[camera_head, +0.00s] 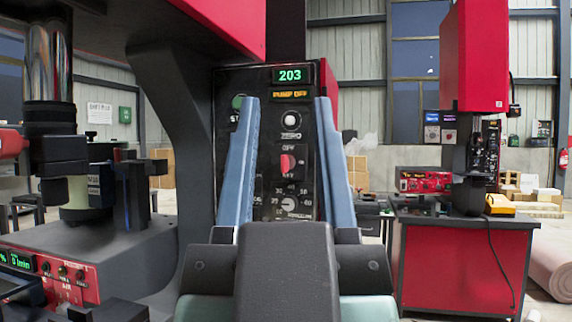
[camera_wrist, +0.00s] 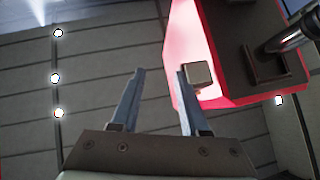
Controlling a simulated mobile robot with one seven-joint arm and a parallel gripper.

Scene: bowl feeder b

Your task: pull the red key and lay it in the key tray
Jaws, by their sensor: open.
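The red key (camera_head: 287,163) sits in a switch on the black control panel (camera_head: 262,80), below a round white button, in the head view. My gripper (camera_head: 286,102) is open and empty, with its two blue fingers pointing up. In the head view the key shows between the fingers; I cannot tell how far behind them the panel is. My gripper (camera_wrist: 160,72) also shows open in the wrist view, with nothing between the fingers. I cannot make out the key tray in either view.
A grey machine base (camera_head: 130,255) with a metal column stands close on the left. A red cabinet (camera_head: 462,265) with instruments on top stands at the right. A red machine housing (camera_wrist: 215,60) is near the right finger in the wrist view.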

